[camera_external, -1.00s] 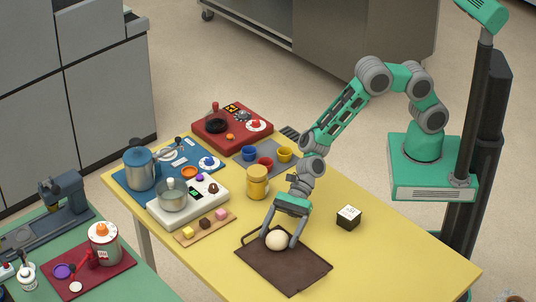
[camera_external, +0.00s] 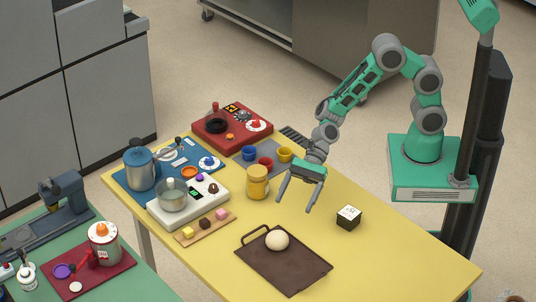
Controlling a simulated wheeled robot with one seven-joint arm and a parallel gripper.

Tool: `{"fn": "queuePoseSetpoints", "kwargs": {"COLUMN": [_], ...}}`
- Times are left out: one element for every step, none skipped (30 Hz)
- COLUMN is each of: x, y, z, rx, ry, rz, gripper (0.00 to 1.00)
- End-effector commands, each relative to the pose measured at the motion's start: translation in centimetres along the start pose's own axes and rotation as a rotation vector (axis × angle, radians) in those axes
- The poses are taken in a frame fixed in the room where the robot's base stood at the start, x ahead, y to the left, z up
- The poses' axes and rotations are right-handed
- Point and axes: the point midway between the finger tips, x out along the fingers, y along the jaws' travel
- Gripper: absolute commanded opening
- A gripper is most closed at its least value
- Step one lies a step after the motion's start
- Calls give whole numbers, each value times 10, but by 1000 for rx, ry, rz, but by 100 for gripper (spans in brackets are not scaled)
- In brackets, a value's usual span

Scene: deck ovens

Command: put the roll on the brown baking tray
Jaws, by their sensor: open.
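The roll (camera_external: 277,240) is a pale, round bun. It rests on the brown baking tray (camera_external: 290,270), near the tray's back edge. The tray is dark brown and flat, with a handle loop at its left end, and lies on the yellow table. My gripper (camera_external: 294,206) is open and empty. It hangs above the table, behind and a little right of the roll, clear of it and the tray.
A dark cube with a white top (camera_external: 348,217) stands right of my gripper. A yellow jar (camera_external: 257,183) stands to its left. A small wooden board with colored pieces (camera_external: 205,229) lies left of the tray. The right part of the yellow table (camera_external: 405,250) is clear.

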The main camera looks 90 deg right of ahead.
Motion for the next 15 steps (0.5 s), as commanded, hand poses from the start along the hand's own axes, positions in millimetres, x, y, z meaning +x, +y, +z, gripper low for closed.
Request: {"fn": "queuePoseSetpoints", "kwargs": {"x": [-6, -12, -24, -35, -49, -71, -90, -110, -137, -160, -182, -213, -235, -256, -281], "y": [-2, -4, -7, -10, -13, -17, -20, -21, -23, -23, -22, -19, -15, -10, -2], "z": [3, 3, 2, 1, -1, -5, -9, -13, -18, -22, -27, -32, -36, -39, -44], "rx": [-79, -157, -291, -409, -540, -723, -859, -989, -1149, -1260, -1362, -1485, -1564, -1631, -1705], "ry": [26, 55, 108, 160, 217, 305, 375, 445, 534, 599, 660, 733, 779, 817, 855], "rz": [-3, -3, -2, 4, 14, 40, 68, 104, 162, 214, 274, 363, 434, 507, 598], "gripper": [80, 80, 80, 80, 80, 80, 80, 80, 80, 80, 80, 80, 80, 80, 80]}}
